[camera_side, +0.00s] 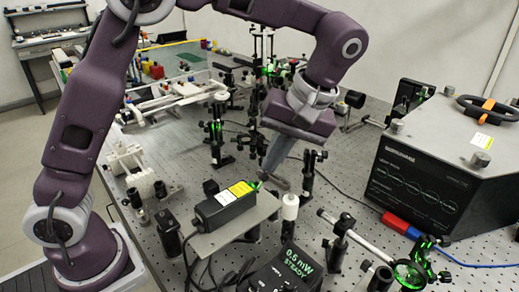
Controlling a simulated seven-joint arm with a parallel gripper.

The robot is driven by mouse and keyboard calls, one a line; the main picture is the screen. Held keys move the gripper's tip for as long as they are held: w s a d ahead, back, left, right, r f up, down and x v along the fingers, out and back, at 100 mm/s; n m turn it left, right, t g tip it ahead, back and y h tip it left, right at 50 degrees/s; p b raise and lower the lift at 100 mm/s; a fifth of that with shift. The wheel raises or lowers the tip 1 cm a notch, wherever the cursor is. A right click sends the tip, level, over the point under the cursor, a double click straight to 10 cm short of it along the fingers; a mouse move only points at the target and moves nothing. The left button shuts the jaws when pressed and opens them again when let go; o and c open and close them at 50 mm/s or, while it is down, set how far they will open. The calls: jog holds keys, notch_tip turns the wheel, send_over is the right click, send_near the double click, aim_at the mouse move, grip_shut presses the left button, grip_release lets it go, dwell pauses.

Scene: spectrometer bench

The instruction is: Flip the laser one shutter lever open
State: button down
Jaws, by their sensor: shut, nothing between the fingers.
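A black laser box (222,209) with a yellow and white label sits on a grey plate (222,238) at the lower middle. A small green glow shows at its right end, near my fingertips. I cannot make out the shutter lever or its position; it is too small or hidden by my gripper. My gripper (268,178) points down just beyond the right end of the laser box, its fingers closed with nothing held. I cannot tell whether the fingertips touch anything.
A white cylinder (290,206) stands close to the right of the laser. A black display (290,272) reads "0.5 mW STEADY" in front. Optic posts (310,175) surround my gripper. A large dark instrument box (420,190) stands at right. Cables run across the perforated bench.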

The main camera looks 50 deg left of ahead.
jog(key=shift+d+f+y, duration=0.2)
jog(key=shift+d+f, duration=0.1)
jog(key=shift+d, duration=0.35)
jog(key=shift+d+f+y, duration=0.2)
jog(key=shift+d+f, duration=0.05)
jog(key=shift+d, duration=0.35)
jog(key=shift+a+f, duration=0.2)
jog(key=shift+a, duration=0.55)
jog(key=v, duration=0.7)
